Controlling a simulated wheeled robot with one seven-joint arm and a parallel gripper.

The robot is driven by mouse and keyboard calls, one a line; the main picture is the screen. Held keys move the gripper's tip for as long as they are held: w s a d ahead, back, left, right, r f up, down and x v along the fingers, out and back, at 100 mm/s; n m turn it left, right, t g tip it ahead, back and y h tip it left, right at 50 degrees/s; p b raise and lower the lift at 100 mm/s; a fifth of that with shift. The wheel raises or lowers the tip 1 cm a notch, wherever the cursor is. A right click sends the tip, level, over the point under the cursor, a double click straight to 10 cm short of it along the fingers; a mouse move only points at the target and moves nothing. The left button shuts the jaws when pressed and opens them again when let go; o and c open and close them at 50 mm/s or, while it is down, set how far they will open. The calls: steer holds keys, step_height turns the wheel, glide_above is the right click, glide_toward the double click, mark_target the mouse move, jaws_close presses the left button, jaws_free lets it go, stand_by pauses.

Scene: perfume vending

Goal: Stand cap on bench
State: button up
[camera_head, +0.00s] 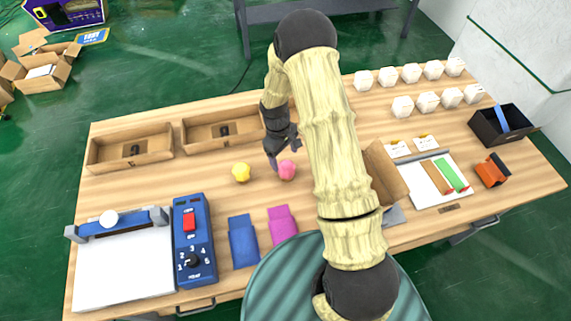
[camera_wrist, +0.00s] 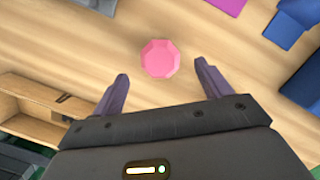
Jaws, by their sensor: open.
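A pink faceted cap (camera_head: 287,170) sits on the wooden bench (camera_head: 140,197) near its middle. It also shows in the wrist view (camera_wrist: 160,59), just beyond the fingertips and between their lines. My gripper (camera_head: 276,160) is open and empty, right beside the pink cap in the head view; the wrist view shows its two fingers (camera_wrist: 162,80) spread apart. I cannot tell its exact height above the bench. A yellow faceted cap (camera_head: 241,172) sits on the bench to the left of the pink one.
Two open wooden boxes (camera_head: 130,152) stand at the back left. A blue control box (camera_head: 194,240), a blue pouch (camera_head: 243,241) and a magenta pouch (camera_head: 282,223) lie in front. Several white faceted pieces (camera_head: 411,73) stand at the back right. My arm hides part of the bench.

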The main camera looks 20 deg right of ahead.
step_height(320, 180, up, 6)
steer(key=b, duration=0.1)
steer(key=shift+w+a, duration=0.35)
steer(key=shift+w, duration=0.05)
steer(key=s+d+r+m+t+y, duration=0.1)
steer(key=s+r+m+t, duration=0.3)
steer(key=s+r, duration=1)
steer(key=s+m, duration=0.3)
steer(key=shift+s+d+r, duration=0.15)
steer(key=shift+s+r, duration=0.1)
steer(key=shift+r, duration=0.1)
stand_by(0.5)
